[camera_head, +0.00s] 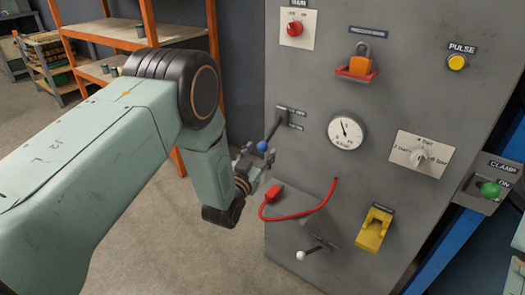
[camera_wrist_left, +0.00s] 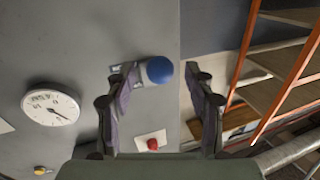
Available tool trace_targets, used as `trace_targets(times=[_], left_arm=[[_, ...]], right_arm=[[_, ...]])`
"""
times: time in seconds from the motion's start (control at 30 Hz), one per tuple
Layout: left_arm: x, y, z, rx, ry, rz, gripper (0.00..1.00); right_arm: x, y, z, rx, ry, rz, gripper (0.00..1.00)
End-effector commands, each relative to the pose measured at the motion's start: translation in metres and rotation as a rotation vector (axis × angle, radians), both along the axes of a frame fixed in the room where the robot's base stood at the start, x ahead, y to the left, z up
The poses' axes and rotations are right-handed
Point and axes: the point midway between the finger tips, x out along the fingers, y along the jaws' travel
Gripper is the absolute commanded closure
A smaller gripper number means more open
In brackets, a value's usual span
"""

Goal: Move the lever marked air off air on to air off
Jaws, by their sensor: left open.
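My left gripper (camera_head: 254,162) is right at the knob, open. In the left wrist view the blue knob (camera_wrist_left: 160,70) shows between the two spread fingertips (camera_wrist_left: 162,72), closer to the left finger. I cannot tell whether a finger touches it. My right gripper is in neither view.
The grey panel (camera_head: 390,90) also carries a red rotary switch (camera_head: 295,28), an orange padlock (camera_head: 361,62), a gauge (camera_head: 347,130), a red cable (camera_head: 310,213), a yellow latch (camera_head: 373,230) and a white-knobbed lever (camera_head: 301,255). Orange shelving (camera_head: 150,20) stands behind on the left.

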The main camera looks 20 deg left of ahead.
Motion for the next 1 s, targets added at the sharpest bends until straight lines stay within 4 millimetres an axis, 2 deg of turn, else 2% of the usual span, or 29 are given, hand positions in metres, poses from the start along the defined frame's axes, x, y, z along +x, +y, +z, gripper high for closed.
trace_targets(times=[0.2,0.57,1.0], left_arm=[[0.023,-0.001,-0.001,0.000,0.000,0.000,0.46],[0.028,-0.001,0.000,0.000,0.002,0.000,0.46],[0.028,-0.001,0.000,0.000,0.002,-0.001,0.84]], right_arm=[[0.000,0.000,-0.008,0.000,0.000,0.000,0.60],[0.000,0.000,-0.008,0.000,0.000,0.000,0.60],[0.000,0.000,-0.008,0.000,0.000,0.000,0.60]])
